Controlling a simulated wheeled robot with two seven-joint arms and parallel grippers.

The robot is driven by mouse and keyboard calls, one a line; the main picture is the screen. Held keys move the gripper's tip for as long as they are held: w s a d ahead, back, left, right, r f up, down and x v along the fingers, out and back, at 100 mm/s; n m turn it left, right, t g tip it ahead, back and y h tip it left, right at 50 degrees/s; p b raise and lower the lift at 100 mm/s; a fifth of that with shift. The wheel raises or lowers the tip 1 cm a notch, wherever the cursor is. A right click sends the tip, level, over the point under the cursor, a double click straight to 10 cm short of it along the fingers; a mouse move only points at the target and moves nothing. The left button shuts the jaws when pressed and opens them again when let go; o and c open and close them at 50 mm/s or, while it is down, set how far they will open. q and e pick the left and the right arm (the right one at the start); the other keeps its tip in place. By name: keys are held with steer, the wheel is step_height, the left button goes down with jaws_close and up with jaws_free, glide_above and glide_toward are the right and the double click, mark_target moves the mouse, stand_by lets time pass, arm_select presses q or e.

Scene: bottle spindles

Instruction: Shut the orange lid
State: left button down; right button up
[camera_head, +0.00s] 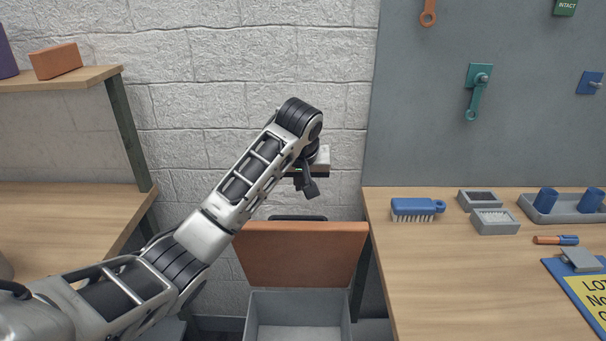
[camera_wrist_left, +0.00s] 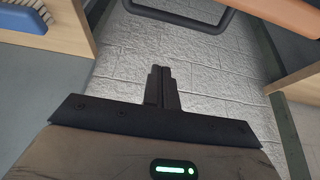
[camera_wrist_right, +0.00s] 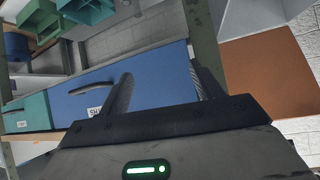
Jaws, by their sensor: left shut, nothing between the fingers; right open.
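The orange lid (camera_head: 300,252) stands raised and tilted back at the rear of a grey box (camera_head: 297,312), whose inside shows from above. A dark bar handle (camera_head: 298,217) shows behind the lid's upper edge. My left gripper (camera_head: 311,192) is above the lid's top edge, apart from it, with fingers pointing down. In the left wrist view its fingers (camera_wrist_left: 161,84) are closed and empty; the lid (camera_wrist_left: 285,14) and its handle (camera_wrist_left: 185,20) are at the top. My right gripper (camera_wrist_right: 160,85) is open and empty; an orange panel (camera_wrist_right: 265,75), seemingly the lid, is at right.
A wooden bench (camera_head: 470,280) stands right of the box, holding a blue brush (camera_head: 415,208) and small grey trays. A wooden shelf unit (camera_head: 60,215) is at left. A blue drawer front (camera_wrist_right: 150,80) is by my right gripper. A white wall rises behind the box.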

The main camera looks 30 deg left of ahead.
arm_select(q)
steer(key=f, duration=0.2)
steer(key=f+p, duration=0.1)
steer(key=s+f, duration=0.1)
steer(key=f, duration=0.1)
steer(key=shift+s+d+f, duration=0.1)
steer(key=shift+d+f, duration=0.2)
arm_select(e)
steer(key=shift+d+r, duration=0.2)
steer(key=shift+r, duration=0.15)
arm_select(q)
steer(key=shift+d+f, duration=0.1)
arm_select(e)
steer(key=shift+f, duration=0.15)
